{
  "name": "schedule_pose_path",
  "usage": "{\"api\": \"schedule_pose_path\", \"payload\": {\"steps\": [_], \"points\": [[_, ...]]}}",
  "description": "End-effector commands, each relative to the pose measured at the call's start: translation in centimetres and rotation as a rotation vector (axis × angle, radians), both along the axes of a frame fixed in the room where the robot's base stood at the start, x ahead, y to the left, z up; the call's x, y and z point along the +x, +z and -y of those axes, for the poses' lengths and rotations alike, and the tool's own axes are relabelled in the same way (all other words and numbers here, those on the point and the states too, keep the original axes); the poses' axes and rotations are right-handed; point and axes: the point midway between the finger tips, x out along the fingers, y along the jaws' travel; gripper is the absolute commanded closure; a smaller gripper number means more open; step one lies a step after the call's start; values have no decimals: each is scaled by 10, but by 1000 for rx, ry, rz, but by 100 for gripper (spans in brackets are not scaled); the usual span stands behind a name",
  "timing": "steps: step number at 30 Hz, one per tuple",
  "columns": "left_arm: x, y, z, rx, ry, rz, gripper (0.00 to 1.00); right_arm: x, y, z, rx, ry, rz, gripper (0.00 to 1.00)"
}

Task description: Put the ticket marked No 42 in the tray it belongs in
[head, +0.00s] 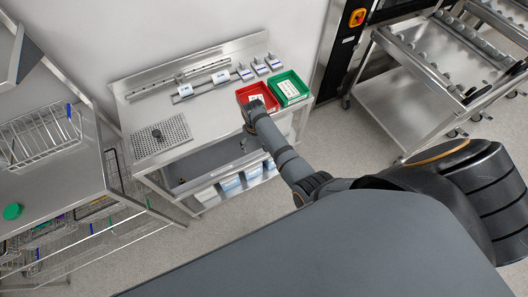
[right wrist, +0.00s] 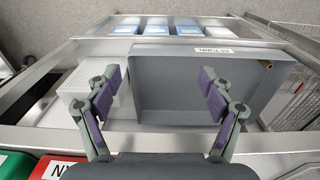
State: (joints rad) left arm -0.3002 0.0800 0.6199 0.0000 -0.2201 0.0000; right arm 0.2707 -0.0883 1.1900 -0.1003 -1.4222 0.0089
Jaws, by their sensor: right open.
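The red tray (head: 241,94) and the green tray (head: 304,94) stand side by side at the right end of the steel bench. The red tray (right wrist: 30,174) and green tray (right wrist: 14,162) are cut off at the lower left in the right wrist view. A white label with large dark letters, only partly seen, shows at the red tray. My right gripper (right wrist: 160,97) is open and empty, its fingers above a grey basin. In the head view the right gripper (head: 247,120) is at the bench's front edge by the red tray. I cannot make out a ticket marked No 42.
Several small white cards or stands (head: 221,77) line the back of the bench (head: 205,108). A perforated plate (head: 162,137) lies at its left. Blue-and-white boxes (head: 230,183) sit on the shelf below. A steel trolley (head: 385,100) stands at the right.

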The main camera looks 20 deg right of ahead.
Motion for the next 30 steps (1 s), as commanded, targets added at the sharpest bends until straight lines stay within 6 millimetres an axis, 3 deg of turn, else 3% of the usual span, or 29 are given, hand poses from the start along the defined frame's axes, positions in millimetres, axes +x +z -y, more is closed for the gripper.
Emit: {"api": "schedule_pose_path", "payload": {"steps": [1,6,13,19,30], "points": [[0,-7,0,0,0,1,68,-5,-15,1,-1,0,-2,19],[0,-19,0,0,0,0,68,-20,-52,6,-3,1,3,19],[0,-30,0,0,0,0,68,-38,-89,12,-6,1,9,19],[0,-33,0,0,0,0,68,-44,-102,14,-7,1,12,19],[0,-33,0,0,0,0,68,-45,-102,14,-7,1,13,19]]}}
